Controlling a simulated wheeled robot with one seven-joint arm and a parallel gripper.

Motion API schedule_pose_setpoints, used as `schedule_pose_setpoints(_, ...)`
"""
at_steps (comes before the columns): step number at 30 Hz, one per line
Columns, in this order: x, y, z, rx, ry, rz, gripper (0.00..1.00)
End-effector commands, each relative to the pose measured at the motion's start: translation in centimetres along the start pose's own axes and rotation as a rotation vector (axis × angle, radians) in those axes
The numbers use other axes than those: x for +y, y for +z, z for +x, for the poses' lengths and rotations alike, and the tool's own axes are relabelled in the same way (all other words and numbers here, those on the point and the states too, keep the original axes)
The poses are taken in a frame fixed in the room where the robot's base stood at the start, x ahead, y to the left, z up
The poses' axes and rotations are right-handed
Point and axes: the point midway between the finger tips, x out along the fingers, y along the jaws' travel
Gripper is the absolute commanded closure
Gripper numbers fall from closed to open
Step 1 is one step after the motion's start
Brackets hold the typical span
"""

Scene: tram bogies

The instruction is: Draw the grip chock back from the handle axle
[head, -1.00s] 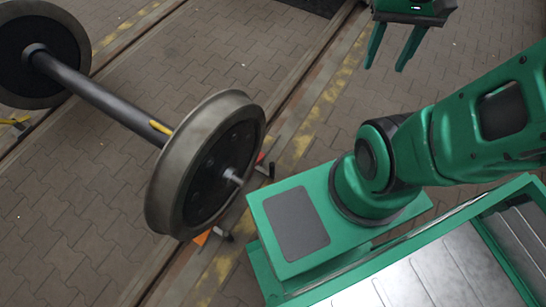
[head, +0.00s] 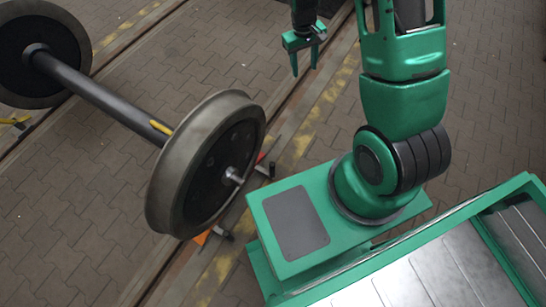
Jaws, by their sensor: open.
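A wheelset, a dark axle (head: 100,98) with a large steel wheel (head: 205,165) at its near end, stands on rails at the left. A yellow piece (head: 160,127) sits on the axle beside that wheel, and a light stub sticks out of its hub. An orange chock (head: 202,237) with a dark grip lies at the wheel's lower side. A red chock (head: 261,158) with a dark grip shows at its right side, partly hidden by the wheel. I cannot tell which is the grip chock. My gripper (head: 304,71) is open and empty, pointing down, above and right of the wheel, apart from both chocks.
The far wheel (head: 40,55) stands at upper left, with a yellow item (head: 17,121) near its foot. Rails with worn yellow stripes (head: 312,115) cross the paved floor. Paving between the gripper and near wheel is clear. My green base fills the lower right.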

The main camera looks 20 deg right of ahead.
Motion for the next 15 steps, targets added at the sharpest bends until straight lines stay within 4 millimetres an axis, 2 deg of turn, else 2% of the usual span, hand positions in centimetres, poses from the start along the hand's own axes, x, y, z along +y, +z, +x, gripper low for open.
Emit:
schedule_pose_setpoints(1,-1.1,-0.6,2.3,-0.006,-0.002,-0.029,0.54)
schedule_pose_setpoints(7,-4.9,-2.4,10.2,0.002,-0.014,-0.125,0.54)
schedule_pose_setpoints(12,-8.4,-2.6,17.3,0.009,-0.032,-0.203,0.54)
schedule_pose_setpoints(15,-10.5,-2.1,21.6,0.012,-0.044,-0.245,0.54)
